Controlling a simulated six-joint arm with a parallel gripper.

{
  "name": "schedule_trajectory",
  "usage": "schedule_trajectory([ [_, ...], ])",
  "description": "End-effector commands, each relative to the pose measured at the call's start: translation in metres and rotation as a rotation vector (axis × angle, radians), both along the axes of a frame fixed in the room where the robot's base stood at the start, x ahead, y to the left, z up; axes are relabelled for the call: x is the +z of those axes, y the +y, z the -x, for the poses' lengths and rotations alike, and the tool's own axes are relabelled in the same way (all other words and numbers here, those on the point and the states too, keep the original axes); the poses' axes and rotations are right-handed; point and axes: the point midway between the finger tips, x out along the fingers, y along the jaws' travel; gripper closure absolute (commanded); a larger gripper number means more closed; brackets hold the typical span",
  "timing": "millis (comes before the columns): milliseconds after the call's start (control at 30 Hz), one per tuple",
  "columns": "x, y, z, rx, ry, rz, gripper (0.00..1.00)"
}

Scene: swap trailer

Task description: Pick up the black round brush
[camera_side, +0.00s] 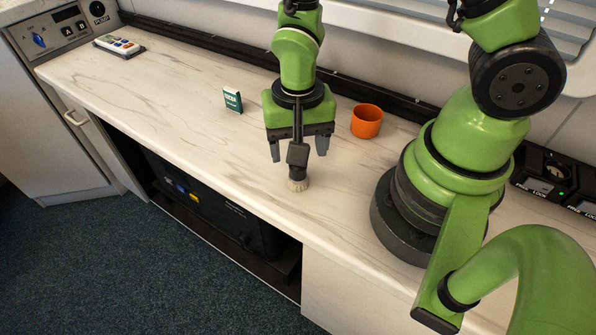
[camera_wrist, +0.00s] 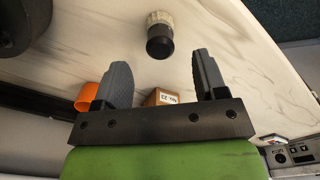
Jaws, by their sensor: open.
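The round brush (camera_side: 298,184) stands on the pale counter near its front edge, its light bristles down. Part of it is hidden in the side view behind a black part of my wrist. In the wrist view the black brush handle (camera_wrist: 160,47) shows with a ring of pale bristles at its far end. My gripper (camera_side: 298,153) points down close above the brush, jaws spread and nothing between them. In the wrist view the brush lies ahead of the gap between the fingertips (camera_wrist: 160,63), apart from both fingers.
An orange cup (camera_side: 366,121) stands right of my gripper. A small green and white packet (camera_side: 232,101) stands to the left. A brown box (camera_wrist: 160,97) shows between the fingers in the wrist view. A remote-like device (camera_side: 119,46) lies far left. The counter's left half is mostly clear.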

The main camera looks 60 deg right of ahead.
Motion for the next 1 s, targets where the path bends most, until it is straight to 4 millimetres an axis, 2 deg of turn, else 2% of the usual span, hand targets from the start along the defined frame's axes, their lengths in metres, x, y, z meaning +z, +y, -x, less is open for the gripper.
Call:
schedule_trajectory([
  [267,-0.019,0.001,0.001,0.001,0.003,0.001,0.35],
  [600,-0.059,0.003,0.002,0.0,0.001,0.0,0.35],
  [900,-0.062,0.003,0.001,0.0,-0.001,0.0,0.35],
  [1000,-0.062,0.003,0.001,0.0,-0.001,0.0,0.58],
])
